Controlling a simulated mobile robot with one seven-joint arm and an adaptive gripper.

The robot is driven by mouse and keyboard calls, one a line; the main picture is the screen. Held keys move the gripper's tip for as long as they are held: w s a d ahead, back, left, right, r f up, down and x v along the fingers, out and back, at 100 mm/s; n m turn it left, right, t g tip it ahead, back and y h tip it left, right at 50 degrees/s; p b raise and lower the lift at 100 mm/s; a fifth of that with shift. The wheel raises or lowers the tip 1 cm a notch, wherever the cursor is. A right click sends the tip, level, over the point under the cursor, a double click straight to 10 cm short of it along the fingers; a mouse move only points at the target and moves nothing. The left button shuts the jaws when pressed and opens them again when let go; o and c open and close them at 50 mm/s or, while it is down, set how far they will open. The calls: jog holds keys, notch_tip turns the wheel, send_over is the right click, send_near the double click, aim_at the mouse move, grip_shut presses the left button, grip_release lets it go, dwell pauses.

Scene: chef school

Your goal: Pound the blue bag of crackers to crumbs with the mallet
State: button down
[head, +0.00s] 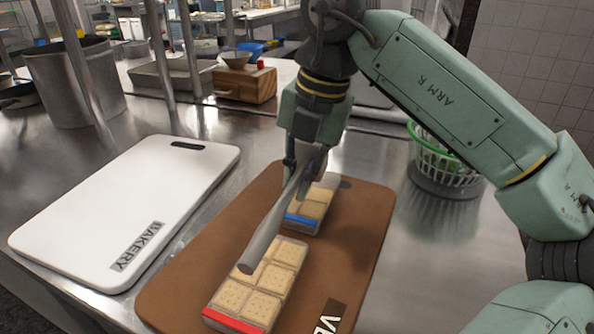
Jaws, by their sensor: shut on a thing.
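My gripper (306,165) is shut on the mallet (277,222), which shows as a plain grey metal cylinder slanting down toward the front left. Its near end hangs over the red-marked bag; I cannot tell whether it touches. The blue bag of crackers (316,207), a clear pack with a blue strip at its near end, lies on the brown board (355,235) below and behind the gripper. The gripper and mallet hide its left part. The visible crackers in it look whole square pieces.
A clear bag of crackers with a red strip (240,318) lies in front of the blue one on the same board. A white board (130,205) marked BAKERY lies at left. A green-rimmed basket (448,160) stands at right. A large pot (75,85) stands back left.

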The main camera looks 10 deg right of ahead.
aim_at(294, 211)
dwell(0.4)
jog(key=b+x, duration=0.3)
jog(key=shift+s+d+f, duration=0.15)
jog(key=shift+d+f, duration=0.1)
jog(key=shift+f, duration=0.2)
jog(key=p+v, duration=0.1)
jog(key=v, duration=0.1)
jog(key=p+v, duration=0.2)
jog(key=a+p+v, duration=0.1)
jog(key=p+v, duration=0.1)
jog(key=shift+w+r, duration=0.25)
jog(key=shift+r, duration=0.3)
jog(key=shift+f, duration=0.15)
